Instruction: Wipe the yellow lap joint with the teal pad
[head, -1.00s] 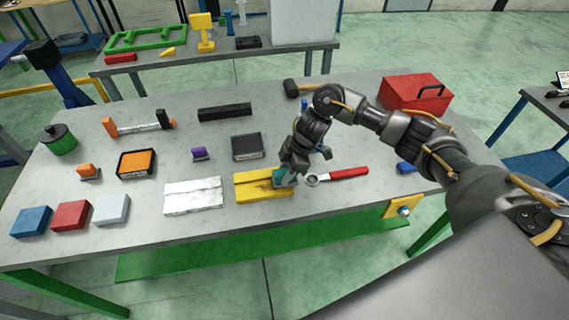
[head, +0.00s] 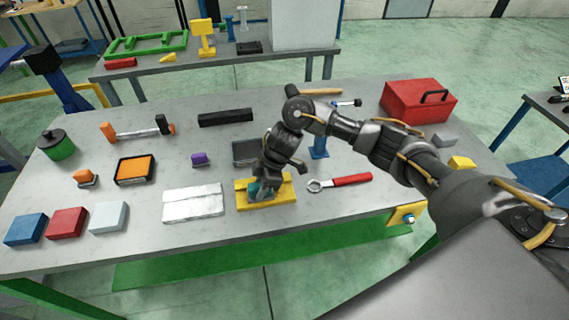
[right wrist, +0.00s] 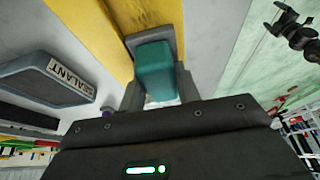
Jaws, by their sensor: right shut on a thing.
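My right gripper (head: 261,189) is shut on the teal pad (head: 254,190) over the middle of the joint. In the right wrist view the teal pad (right wrist: 155,72) sits between the two fingers, its far end at the joint's yellow surface. The pad seems to touch the joint, but its underside is hidden. My left gripper is out of view.
A white lap joint (head: 193,204) lies just left of the yellow one. A dark sealant tray (head: 243,150) is close behind, partly covered by my arm. A red-handled wrench (head: 345,181) lies to the right, and a red toolbox (head: 410,101) stands at the back right.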

